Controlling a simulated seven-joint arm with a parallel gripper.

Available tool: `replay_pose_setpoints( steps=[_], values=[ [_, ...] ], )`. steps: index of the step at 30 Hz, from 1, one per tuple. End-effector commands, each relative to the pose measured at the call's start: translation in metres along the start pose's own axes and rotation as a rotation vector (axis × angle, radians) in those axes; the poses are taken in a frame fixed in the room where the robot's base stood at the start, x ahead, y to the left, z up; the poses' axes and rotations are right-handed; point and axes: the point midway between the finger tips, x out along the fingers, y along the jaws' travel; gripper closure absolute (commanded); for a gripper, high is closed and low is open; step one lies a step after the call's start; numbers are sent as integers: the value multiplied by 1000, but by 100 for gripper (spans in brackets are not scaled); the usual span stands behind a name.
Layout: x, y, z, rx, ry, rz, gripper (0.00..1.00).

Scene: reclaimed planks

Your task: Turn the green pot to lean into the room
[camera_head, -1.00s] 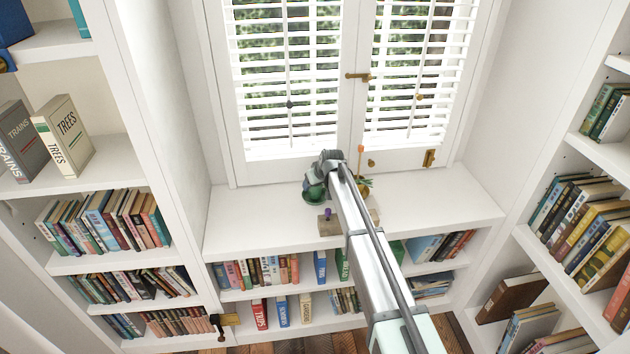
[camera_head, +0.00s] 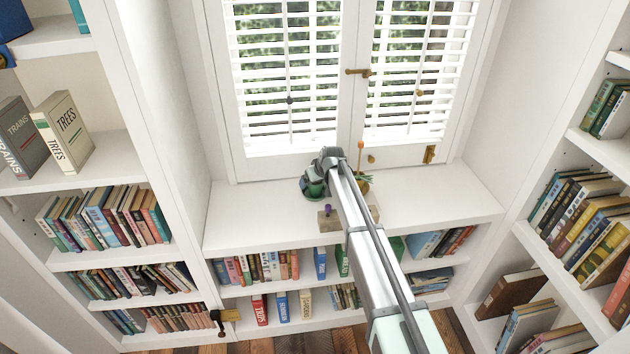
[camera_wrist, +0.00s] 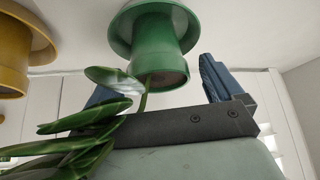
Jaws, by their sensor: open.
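The green pot (camera_wrist: 163,42) stands upright on its saucer, though the wrist view shows it upside down. Long green leaves (camera_wrist: 85,125) hang out of it toward the lower left of that view. In the head view the green pot (camera_head: 309,194) is on the white window sill, mostly covered by my gripper (camera_head: 316,182). In the wrist view my gripper (camera_wrist: 157,77) is open, its blue fingers spread either side of the pot's rim end. One finger is partly behind a leaf. I cannot tell whether either finger touches the pot.
A yellow pot (camera_wrist: 18,50) stands beside the green one; in the head view it (camera_head: 363,186) is to the right, partly behind my arm. A small block with a purple top (camera_head: 328,217) is near the sill front. The shuttered window rises behind; the left sill is clear.

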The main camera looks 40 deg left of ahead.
Motion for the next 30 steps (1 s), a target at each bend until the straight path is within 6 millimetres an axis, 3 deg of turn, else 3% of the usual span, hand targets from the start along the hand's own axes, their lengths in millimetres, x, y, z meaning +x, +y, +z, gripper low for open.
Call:
replay_pose_setpoints(
  steps=[5, 21, 30],
  values=[
    [-15, 0, 1, 0, 1, 0, 6],
    [-113, -1, 1, 0, 2, 1, 6],
    [-136, 0, 0, 0, 1, 0, 6]
  ],
)
